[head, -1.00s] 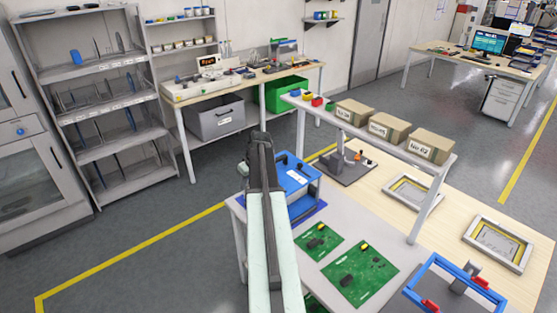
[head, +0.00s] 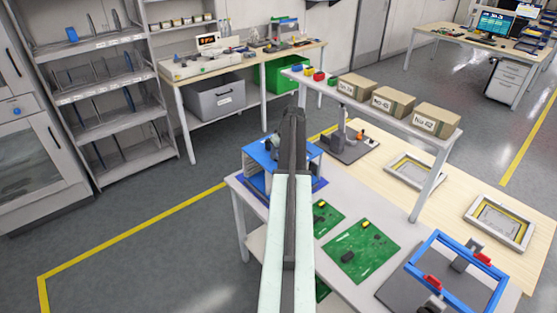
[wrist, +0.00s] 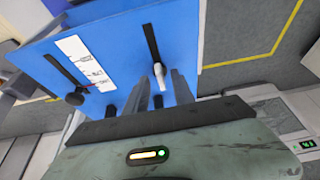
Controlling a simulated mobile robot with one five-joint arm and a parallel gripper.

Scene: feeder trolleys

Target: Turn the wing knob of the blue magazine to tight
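The blue magazine (head: 256,163) stands at the near left end of the bench, partly hidden by my arm in the head view. In the wrist view its blue face (wrist: 118,55) fills the upper middle, with a white label and dark slots. A pale wing knob (wrist: 160,76) sits at the lower end of the right slot. A dark round knob (wrist: 75,98) is by the left slot. My gripper (wrist: 158,90) is open, its two fingers one on each side of the wing knob. I cannot tell whether they touch it.
Green circuit boards (head: 361,250) lie right of my arm on the bench (head: 345,292). A blue frame fixture (head: 430,246) stands at the front right. A raised shelf (head: 390,128) with boxes crosses behind. Open floor (head: 130,255) lies to the left.

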